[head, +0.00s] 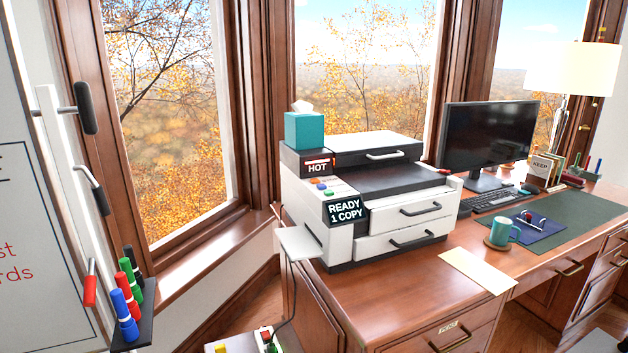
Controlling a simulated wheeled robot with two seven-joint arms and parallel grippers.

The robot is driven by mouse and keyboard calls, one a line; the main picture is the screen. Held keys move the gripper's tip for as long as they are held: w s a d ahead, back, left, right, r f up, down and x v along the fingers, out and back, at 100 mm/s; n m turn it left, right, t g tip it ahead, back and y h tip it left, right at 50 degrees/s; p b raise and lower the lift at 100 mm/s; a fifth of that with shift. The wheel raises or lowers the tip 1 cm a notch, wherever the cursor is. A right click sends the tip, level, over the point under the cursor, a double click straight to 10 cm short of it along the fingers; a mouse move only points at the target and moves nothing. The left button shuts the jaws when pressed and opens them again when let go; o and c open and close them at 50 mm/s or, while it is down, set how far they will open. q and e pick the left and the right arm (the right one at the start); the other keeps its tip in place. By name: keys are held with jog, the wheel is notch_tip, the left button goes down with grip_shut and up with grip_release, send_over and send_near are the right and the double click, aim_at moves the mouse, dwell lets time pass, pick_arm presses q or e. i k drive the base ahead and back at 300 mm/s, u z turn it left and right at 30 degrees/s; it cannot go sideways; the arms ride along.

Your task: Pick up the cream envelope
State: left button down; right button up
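A flat cream envelope (478,270) lies on the wooden desk (405,287), in front of the printer and left of the teal mug. Its near end reaches the desk's front edge; I cannot tell whether it sticks out past it. Nothing lies on top of it. Neither of my grippers shows in the head view.
A white printer (405,215) with a teal tissue box (304,130) stands behind the envelope. A teal mug (502,232), blue folder (540,230), keyboard (496,199), monitor (490,137) and lamp (571,70) are to the right. A marker tray (147,318) is at left.

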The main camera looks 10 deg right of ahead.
aim_at(493, 281)
jog(key=z, duration=3.15)
jog(key=i, duration=2.2)
jog(key=u, duration=4.1)
jog(key=i, duration=0.1)
jog(key=z, duration=0.5)
